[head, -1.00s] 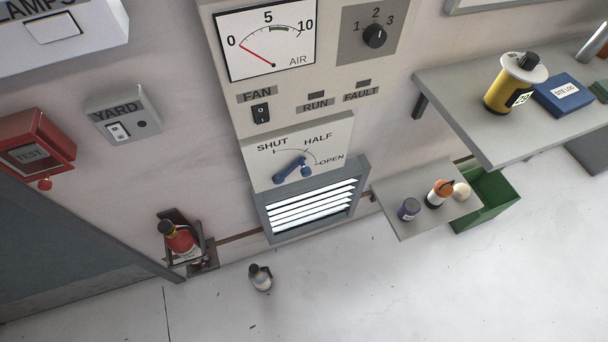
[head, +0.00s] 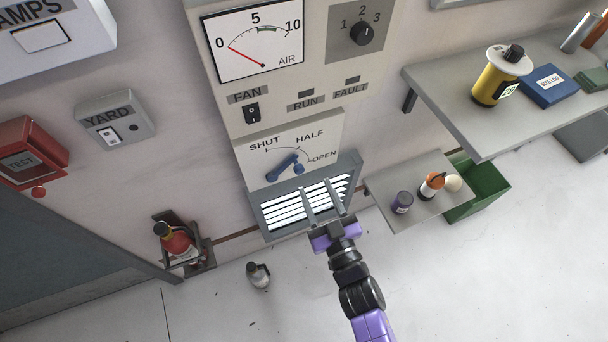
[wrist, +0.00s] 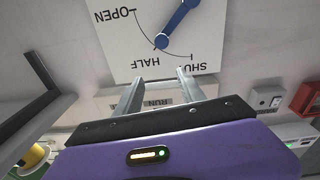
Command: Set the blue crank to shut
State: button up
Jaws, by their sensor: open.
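The blue crank (head: 283,167) is on a pale dial plate (head: 245,160) marked SHUT, HALF and OPEN. Its arm slants up and right in the head view, with its knob end on the right, near HALF. The wrist view shows the crank (wrist: 175,24) upside down, its outer end close to the arc by HALF. My gripper (head: 315,185) is open and empty, its two fingers apart in front of the louvre, below and right of the crank. In the wrist view my fingers (wrist: 161,77) point toward the plate and do not touch the crank.
A bright louvred vent (head: 262,225) lies below the plate. To the right, a small shelf (head: 405,222) holds a purple jar and other containers, below a larger shelf (head: 440,105).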

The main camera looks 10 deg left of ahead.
jog(key=g, duration=0.1)
send_near(300, 173)
jog(key=shift+m, duration=0.3)
jog(key=shift+x, duration=4.25)
jog(key=shift+r, duration=0.15)
jog(key=shift+d, duration=0.1)
grip_shut()
